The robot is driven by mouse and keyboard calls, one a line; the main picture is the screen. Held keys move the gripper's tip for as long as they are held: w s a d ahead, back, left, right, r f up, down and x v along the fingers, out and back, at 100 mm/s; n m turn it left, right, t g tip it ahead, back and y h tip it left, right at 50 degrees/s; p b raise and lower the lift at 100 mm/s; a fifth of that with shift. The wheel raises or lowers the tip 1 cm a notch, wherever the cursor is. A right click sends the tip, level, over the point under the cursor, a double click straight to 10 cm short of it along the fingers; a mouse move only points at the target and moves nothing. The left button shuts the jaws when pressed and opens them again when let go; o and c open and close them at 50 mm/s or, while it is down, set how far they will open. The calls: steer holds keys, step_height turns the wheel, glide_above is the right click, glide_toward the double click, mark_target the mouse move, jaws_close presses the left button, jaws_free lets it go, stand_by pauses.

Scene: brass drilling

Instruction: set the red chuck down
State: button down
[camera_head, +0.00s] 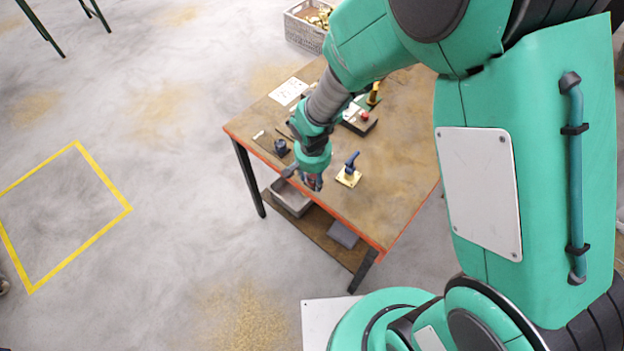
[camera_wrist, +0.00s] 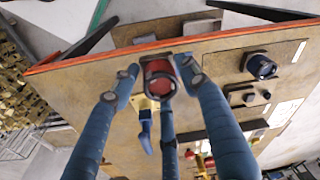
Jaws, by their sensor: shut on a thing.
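The red chuck (camera_wrist: 158,84), with a dark round opening in its end, is between the fingertips of my gripper (camera_wrist: 160,76) in the wrist view. My gripper is shut on it. In the head view my gripper (camera_head: 313,182) points down at the front edge of the wooden table (camera_head: 385,200), left of a blue-handled piece on a yellowish plate (camera_head: 348,178). The chuck is mostly hidden there by the fingers. I cannot tell whether it touches the table top.
A dark cylindrical holder (camera_head: 281,147) on a dark mat stands to the left of my gripper. A green and black box with a red button (camera_head: 361,118) stands farther back. A grey bin (camera_head: 291,197) is on the lower shelf. The table's right part is clear.

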steer(key=s+d+f, duration=0.1)
steer(key=s+d, duration=0.3)
steer(key=s, duration=0.5)
steer(key=shift+d+f+b, duration=0.15)
steer(key=shift+f+b, duration=0.15)
steer(key=shift+f, duration=0.05)
steer(key=shift+w, duration=0.1)
steer(key=w+a, duration=0.1)
steer(key=w, duration=0.4)
steer(key=w+a+f, duration=0.1)
steer(key=w+a, duration=0.1)
steer(key=w, duration=0.3)
steer(key=w+a, duration=0.1)
steer(key=w, duration=0.4)
steer(key=shift+w+a+f, duration=0.15)
steer(key=shift+a+f, duration=0.05)
steer(key=shift+f, duration=0.05)
steer(key=shift+f+b, duration=0.4)
steer(key=shift+f, duration=1.4)
steer(key=shift+f, duration=0.1)
steer(key=c, duration=0.9)
jaws_free()
steer(key=shift+c, duration=0.2)
